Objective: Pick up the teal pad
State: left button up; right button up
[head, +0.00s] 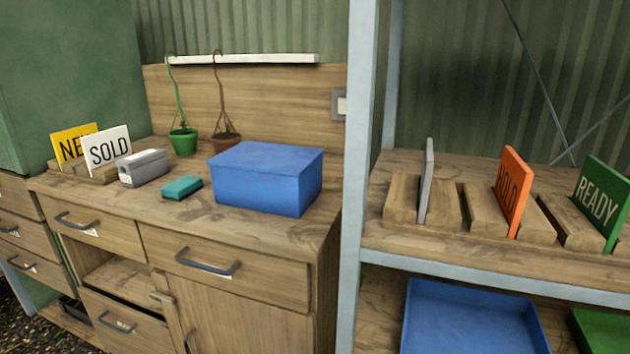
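The teal pad (182,187) is a small block lying flat on the wooden cabinet top (140,209). It sits between a grey box (144,167) on its left and a large blue box (268,178) on its right, apart from both. Its top and front faces show, and nothing covers it. Neither of my grippers is in the head view.
Yellow and white SOLD (108,149) signs stand at the cabinet's left. Two hanging pots, green (183,141) and brown (226,146), are behind the pad. A metal shelf post (358,150) divides the cabinet from a shelf with a slotted wooden rack (484,209). The cabinet's front edge is clear.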

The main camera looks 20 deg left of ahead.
aim_at(184, 186)
jog(key=u, duration=1.3)
